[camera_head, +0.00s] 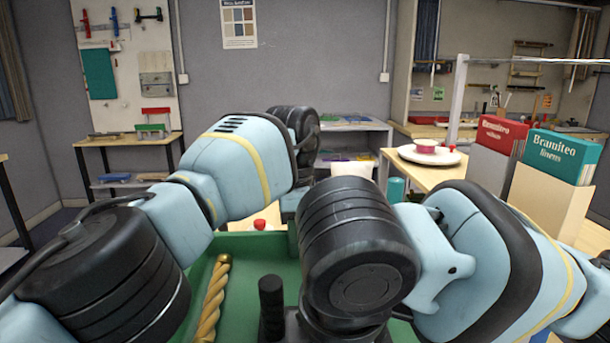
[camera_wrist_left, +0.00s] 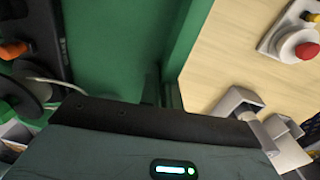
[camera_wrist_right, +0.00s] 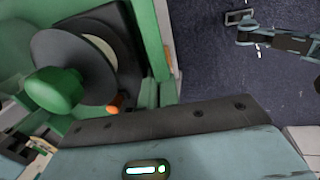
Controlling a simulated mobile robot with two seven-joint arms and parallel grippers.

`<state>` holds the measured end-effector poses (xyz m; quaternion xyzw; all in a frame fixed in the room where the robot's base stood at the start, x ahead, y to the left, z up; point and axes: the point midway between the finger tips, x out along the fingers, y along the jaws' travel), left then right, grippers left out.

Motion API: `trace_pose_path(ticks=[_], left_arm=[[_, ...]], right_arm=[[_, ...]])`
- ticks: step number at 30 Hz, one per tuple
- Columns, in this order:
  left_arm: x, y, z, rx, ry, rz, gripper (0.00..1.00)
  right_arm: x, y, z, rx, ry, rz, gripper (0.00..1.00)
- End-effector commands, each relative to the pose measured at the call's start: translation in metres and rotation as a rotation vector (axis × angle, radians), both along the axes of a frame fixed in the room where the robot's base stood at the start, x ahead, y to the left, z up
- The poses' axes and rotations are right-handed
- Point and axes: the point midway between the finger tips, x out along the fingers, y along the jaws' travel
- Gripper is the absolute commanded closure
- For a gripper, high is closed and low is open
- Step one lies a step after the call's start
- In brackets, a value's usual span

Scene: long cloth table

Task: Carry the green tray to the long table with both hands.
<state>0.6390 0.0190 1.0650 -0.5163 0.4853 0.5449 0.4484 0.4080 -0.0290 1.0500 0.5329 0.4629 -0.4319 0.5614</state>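The green tray (camera_head: 240,246) is at the bottom middle of the head view, partly hidden behind my arms. A gold twisted rod (camera_head: 213,300) and a black post-like object (camera_head: 271,300) are in it. In the left wrist view, my left gripper (camera_wrist_left: 162,93) has its fingers close on either side of the tray's wall (camera_wrist_left: 190,40). In the right wrist view, my right gripper (camera_wrist_right: 157,93) likewise pinches the tray's wall (camera_wrist_right: 149,40). A black disc with a green knob (camera_wrist_right: 55,90) lies inside. No long cloth-covered table can be made out.
A pale wooden surface with a red button (camera_wrist_left: 306,51) lies beside the tray. At the right, a wooden table (camera_head: 425,175) bears a white round plate, with red and green boxes (camera_head: 560,156) nearer. Dark floor (camera_wrist_right: 215,65) shows beyond the tray at my right gripper.

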Motion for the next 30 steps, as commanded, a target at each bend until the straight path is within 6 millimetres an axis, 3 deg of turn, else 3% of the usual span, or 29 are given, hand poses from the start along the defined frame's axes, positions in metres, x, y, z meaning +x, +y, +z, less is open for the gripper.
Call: trace_pose_path(ticks=[17, 30], left_arm=[[0.000, 0.000, 0.001, 0.000, -0.001, 0.002, 1.00], [0.006, 0.000, -0.048, 0.000, 0.000, 0.002, 1.00]], right_arm=[[-0.001, 0.000, 0.001, 0.000, 0.001, 0.001, 1.00], [0.006, 0.000, -0.048, -0.001, 0.001, 0.000, 1.00]])
